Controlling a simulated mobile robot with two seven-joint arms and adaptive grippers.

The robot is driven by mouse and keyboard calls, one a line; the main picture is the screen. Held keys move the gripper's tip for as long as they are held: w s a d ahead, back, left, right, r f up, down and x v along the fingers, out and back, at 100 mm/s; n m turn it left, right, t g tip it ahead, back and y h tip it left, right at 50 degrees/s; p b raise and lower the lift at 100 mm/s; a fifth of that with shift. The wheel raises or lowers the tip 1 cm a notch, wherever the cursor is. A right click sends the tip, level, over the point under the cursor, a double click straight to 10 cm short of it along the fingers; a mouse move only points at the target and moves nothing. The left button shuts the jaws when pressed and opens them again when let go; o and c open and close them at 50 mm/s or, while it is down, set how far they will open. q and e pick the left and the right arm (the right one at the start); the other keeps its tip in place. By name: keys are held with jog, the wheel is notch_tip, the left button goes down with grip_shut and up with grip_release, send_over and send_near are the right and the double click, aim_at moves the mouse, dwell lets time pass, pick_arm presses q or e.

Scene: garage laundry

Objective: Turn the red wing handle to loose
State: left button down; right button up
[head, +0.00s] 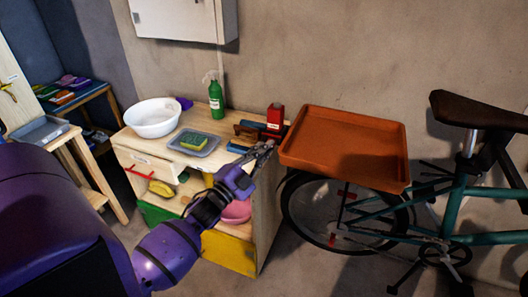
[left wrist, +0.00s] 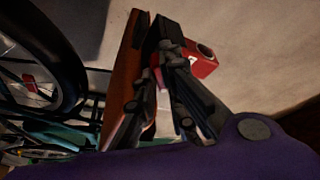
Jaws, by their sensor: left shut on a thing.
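My left gripper (head: 265,149) reaches over the front right corner of the wooden cabinet top, close to the left edge of the orange tray. In the left wrist view its fingers (left wrist: 165,82) are closed around a small reddish piece (left wrist: 158,74), which looks like the red wing handle. The fingers cover most of it, so its turned angle cannot be told. In the head view the gripper hides it. My right gripper is in neither view.
The orange tray (head: 345,138) is just right of the gripper, with a teal bicycle (head: 460,200) behind and below. A red container (head: 275,116) stands just beyond the fingers. A green spray bottle (head: 216,101), white basin (head: 153,118) and sponge tray (head: 195,146) occupy the cabinet top (head: 160,146).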

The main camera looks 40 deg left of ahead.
pick_arm(q)
jog(key=n+y, duration=0.2)
jog(key=n, duration=0.2)
jog(key=n+y, duration=0.2)
jog(key=n, duration=0.3)
jog(key=n+t+y, duration=0.1)
jog(key=n+y, duration=0.1)
jog(key=n, duration=0.3)
jog(key=shift+w+d+f+y, duration=0.1)
jog(key=shift+d+f+y, duration=0.1)
jog(key=shift+d+y, duration=0.2)
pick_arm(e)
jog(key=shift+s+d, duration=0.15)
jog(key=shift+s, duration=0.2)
pick_arm(q)
jog(key=shift+n, duration=0.3)
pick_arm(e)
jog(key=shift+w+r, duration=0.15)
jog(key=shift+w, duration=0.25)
pick_arm(q)
jog(key=c, duration=1.8)
grip_release()
jog(key=shift+c, duration=0.2)
jog(key=v, duration=1.2)
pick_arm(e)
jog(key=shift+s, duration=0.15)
